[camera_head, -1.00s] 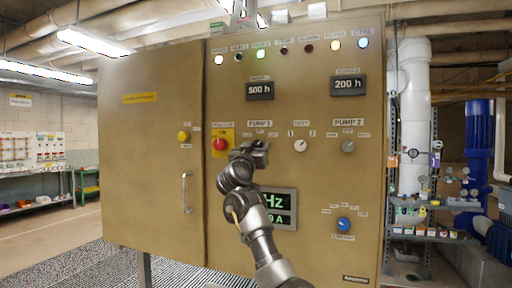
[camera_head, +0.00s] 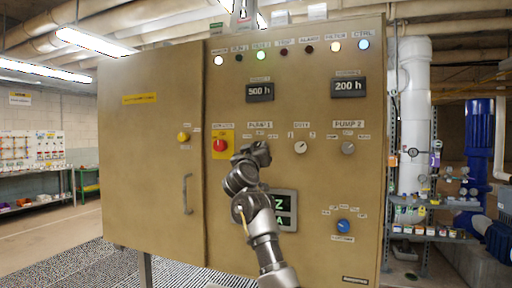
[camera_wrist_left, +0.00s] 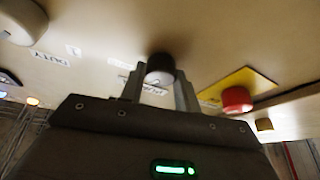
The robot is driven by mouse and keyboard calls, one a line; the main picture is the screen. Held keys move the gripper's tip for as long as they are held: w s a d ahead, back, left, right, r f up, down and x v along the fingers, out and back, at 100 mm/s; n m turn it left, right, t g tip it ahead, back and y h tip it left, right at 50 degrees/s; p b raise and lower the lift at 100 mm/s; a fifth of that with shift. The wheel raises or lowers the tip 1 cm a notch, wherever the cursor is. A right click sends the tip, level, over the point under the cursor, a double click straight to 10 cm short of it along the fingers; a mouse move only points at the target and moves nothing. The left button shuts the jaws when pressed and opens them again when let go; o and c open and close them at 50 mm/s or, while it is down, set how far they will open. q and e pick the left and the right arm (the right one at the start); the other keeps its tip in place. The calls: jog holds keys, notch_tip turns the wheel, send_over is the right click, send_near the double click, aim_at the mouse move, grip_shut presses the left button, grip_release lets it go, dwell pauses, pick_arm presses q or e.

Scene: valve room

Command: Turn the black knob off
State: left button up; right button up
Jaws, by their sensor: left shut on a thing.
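The black knob (camera_wrist_left: 160,68) is under the PUMP 1 label on the tan control panel (camera_head: 310,175). In the left wrist view it sits between the two fingers, its dark side and paler face showing. In the head view my gripper hides it. My left gripper (camera_head: 254,150) is at the panel and shut on the knob; its fingers (camera_wrist_left: 160,90) also show in the left wrist view. The knob's pointer direction cannot be read. My right gripper is in neither view.
A red emergency button (camera_head: 220,145) on a yellow plate is just left of the gripper. A white knob (camera_head: 300,147), a grey knob (camera_head: 348,148) and a blue knob (camera_head: 343,226) are to the right. A green-lit display (camera_head: 286,208) is partly behind my arm.

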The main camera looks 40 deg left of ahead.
pick_arm(q)
jog(key=n+g+y+p, duration=0.1)
jog(key=n, duration=0.2)
jog(key=n+g+y+p, duration=0.1)
jog(key=n, duration=0.2)
jog(key=shift+w+d+r+p, duration=0.1)
jog(key=shift+r+p, duration=0.05)
jog(key=shift+p, duration=0.2)
jog(key=shift+n+g+y+p, duration=0.3)
jog(key=shift+n+g, duration=0.2)
jog(key=shift+n, duration=0.5)
jog(key=o, duration=1)
jog(key=shift+n, duration=0.3)
